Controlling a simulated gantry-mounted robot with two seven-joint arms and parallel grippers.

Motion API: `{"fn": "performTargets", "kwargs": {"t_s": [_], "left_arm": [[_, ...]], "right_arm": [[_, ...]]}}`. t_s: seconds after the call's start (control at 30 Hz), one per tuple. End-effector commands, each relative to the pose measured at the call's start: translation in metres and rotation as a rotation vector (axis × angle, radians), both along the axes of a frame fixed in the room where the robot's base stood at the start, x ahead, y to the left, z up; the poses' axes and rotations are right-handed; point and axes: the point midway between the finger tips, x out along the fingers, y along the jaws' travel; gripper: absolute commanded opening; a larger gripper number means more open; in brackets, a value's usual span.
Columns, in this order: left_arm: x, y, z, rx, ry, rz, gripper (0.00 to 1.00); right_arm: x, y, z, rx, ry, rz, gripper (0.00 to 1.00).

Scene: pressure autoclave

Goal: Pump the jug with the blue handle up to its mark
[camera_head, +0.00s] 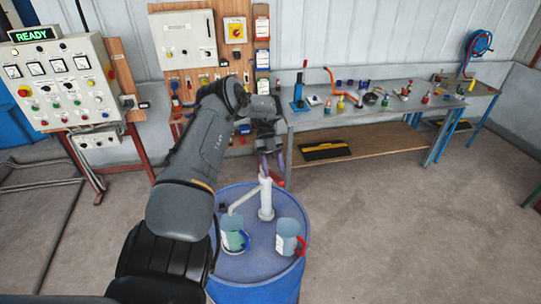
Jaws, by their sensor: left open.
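The jug with the blue handle (233,240) stands on top of the blue drum, on the left under the pump's spout. It has green content low down; its mark cannot be made out, and my left arm passes close by it. The pale hand pump (266,203) rises from the drum, with its spout (242,199) reaching left and down to this jug. My left gripper (270,166) is open at the top of the pump, fingers pointing down; whether it touches the pump's handle cannot be told. My right gripper is not in view.
A second jug with a red handle (288,238) stands on the right of the drum (258,284). A control panel (68,82) reading READY stands at left. A metal bench (395,112) with tools and small bottles stands behind. Open floor lies to the right.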

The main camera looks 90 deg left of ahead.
Motion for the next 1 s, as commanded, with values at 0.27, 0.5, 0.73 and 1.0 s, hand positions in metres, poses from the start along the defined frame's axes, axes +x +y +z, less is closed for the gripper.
{"fn": "performTargets", "kwargs": {"t_s": [0.27,0.5,0.73,1.0], "left_arm": [[-0.008,0.034,0.03,0.003,0.004,-0.001,0.49],[-0.011,0.049,0.047,0.001,0.0,0.0,0.49],[-0.012,0.051,0.051,-0.001,0.0,-0.002,0.49],[-0.012,0.052,0.049,0.009,0.011,0.006,0.49]], "right_arm": [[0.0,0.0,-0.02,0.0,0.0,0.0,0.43],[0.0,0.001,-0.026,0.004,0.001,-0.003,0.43],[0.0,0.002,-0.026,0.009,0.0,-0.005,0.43],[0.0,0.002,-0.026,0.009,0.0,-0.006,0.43]]}}
